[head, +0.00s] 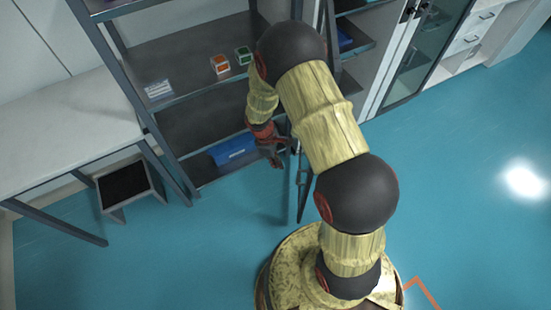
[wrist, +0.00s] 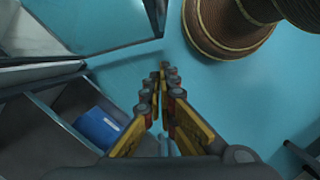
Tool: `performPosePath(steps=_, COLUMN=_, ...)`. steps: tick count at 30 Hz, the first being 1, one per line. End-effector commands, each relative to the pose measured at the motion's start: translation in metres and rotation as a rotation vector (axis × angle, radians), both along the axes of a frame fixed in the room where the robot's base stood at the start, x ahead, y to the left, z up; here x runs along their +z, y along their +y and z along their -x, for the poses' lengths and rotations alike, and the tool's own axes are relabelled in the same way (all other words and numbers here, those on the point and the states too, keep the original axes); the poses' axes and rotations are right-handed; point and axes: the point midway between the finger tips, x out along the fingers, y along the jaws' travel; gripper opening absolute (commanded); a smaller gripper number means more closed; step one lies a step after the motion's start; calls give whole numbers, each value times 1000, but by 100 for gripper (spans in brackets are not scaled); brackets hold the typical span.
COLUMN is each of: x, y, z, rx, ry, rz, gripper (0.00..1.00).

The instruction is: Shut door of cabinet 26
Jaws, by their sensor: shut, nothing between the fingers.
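A dark-framed open-front cabinet (head: 150,110) with shelves stands behind my arm in the head view. No number is legible on it, so I cannot confirm which cabinet is 26. A narrow dark door (head: 301,195), seen nearly edge-on, stands out from its right side, open, and is partly hidden by my arm. My gripper (head: 274,158) is shut and empty, just left of the door, in front of the lower shelves. It also shows in the wrist view (wrist: 163,72); contact with the door cannot be told.
A blue bin (head: 234,149) sits on a low shelf; orange (head: 220,64) and green (head: 243,55) boxes sit higher. A white table (head: 60,120) stands left with a dark-topped stool (head: 124,186). A glass-door cabinet (head: 420,50) stands right. Blue floor is clear at right.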

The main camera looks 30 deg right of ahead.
Motion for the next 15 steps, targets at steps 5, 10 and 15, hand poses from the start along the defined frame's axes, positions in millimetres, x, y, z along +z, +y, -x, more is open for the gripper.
performPosePath(steps=5, x=-35, y=-6, z=6, rx=-1, ry=1, rz=0, gripper=0)
performPosePath(steps=10, x=-30, y=-26, z=22, rx=-4, ry=-2, rz=1, gripper=0)
performPosePath(steps=15, x=-29, y=-34, z=30, rx=-2, ry=-2, rz=-1, gripper=0)
